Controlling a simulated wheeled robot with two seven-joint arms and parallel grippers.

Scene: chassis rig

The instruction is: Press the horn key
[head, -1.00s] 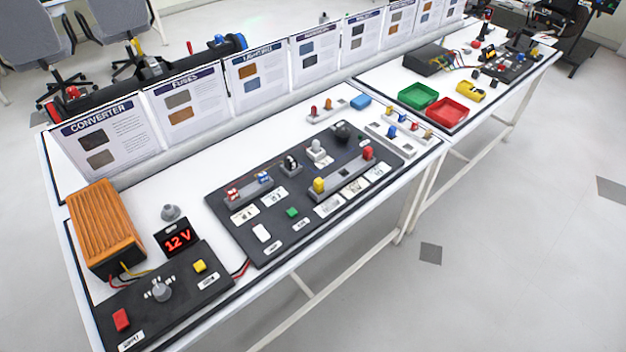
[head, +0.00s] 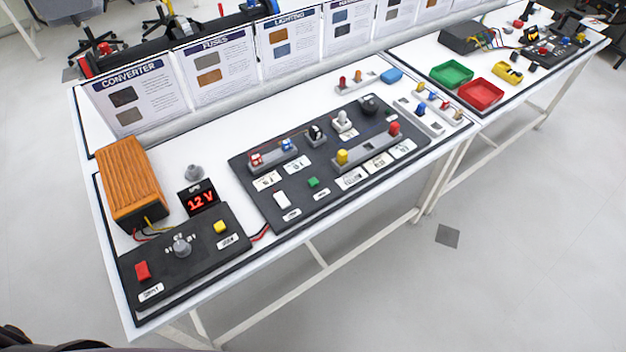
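The table carries two dark panels with keys, and the small labels are too blurred to tell which key is the horn key. The front-left panel (head: 205,262) has a red key (head: 142,270), a grey knob (head: 181,246) and a yellow key (head: 219,227). The larger panel (head: 262,206) has a white key (head: 281,199) and a small green key (head: 313,182), each with a white label close by. Neither of my grippers is in view. A dark shape at the bottom left edge is too cut off to identify.
Upright cards (head: 133,95) line the back. Green (head: 451,74) and red (head: 480,93) trays sit farther right. The floor in front is clear.

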